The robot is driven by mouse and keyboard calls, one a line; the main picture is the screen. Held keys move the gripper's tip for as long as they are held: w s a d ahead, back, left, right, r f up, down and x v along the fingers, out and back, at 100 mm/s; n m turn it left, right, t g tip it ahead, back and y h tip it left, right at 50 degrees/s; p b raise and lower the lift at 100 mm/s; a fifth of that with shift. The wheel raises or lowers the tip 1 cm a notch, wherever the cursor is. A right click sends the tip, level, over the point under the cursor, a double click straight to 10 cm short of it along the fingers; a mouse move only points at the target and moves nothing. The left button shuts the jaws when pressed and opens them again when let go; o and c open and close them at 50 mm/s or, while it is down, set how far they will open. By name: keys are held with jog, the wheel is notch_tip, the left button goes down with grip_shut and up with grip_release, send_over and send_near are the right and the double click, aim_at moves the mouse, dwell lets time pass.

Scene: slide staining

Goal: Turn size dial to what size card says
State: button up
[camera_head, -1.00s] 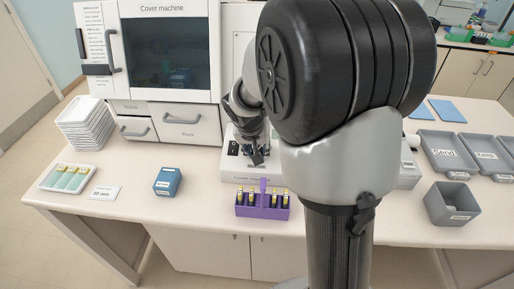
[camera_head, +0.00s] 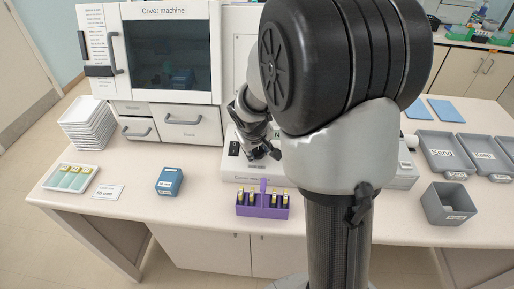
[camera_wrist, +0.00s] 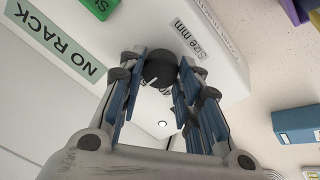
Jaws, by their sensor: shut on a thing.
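The size dial (camera_wrist: 163,66) is a round black knob with a white pointer line, on the white machine front beside a "Size mm" label (camera_wrist: 186,38). My gripper (camera_wrist: 158,80) has its blue-padded fingers on either side of the dial and is shut on it. The fingers hide part of the scale marks, and I cannot read the setting. In the head view my gripper (camera_head: 260,151) is at the machine's front, and the dial is hidden there. The white size card (camera_head: 108,192) lies on the table at the left; its print is too small to read surely.
A purple rack (camera_head: 262,211) with several yellow-topped items stands just in front of the machine. A blue box (camera_head: 169,181) stands to its left, and a tray of slides (camera_head: 70,178) lies farther left. A green "NO RACK" panel (camera_wrist: 55,42) is near the dial.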

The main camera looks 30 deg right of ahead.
dwell(0.3)
jog(key=o, duration=1)
jog(key=shift+o, duration=0.2)
jog(key=shift+r, duration=0.1)
jog(key=v, duration=1.2)
jog(key=s+a+r+y, duration=0.1)
jog(key=s+a, duration=0.4)
jog(key=s, duration=0.6)
jog(key=s+a+r+y, duration=0.1)
jog(key=s+a+y, duration=0.1)
jog(key=s+a, duration=0.4)
jog(key=s, duration=0.4)
jog(key=shift+s+r+t, duration=0.3)
jog(key=shift+s+r, duration=0.1)
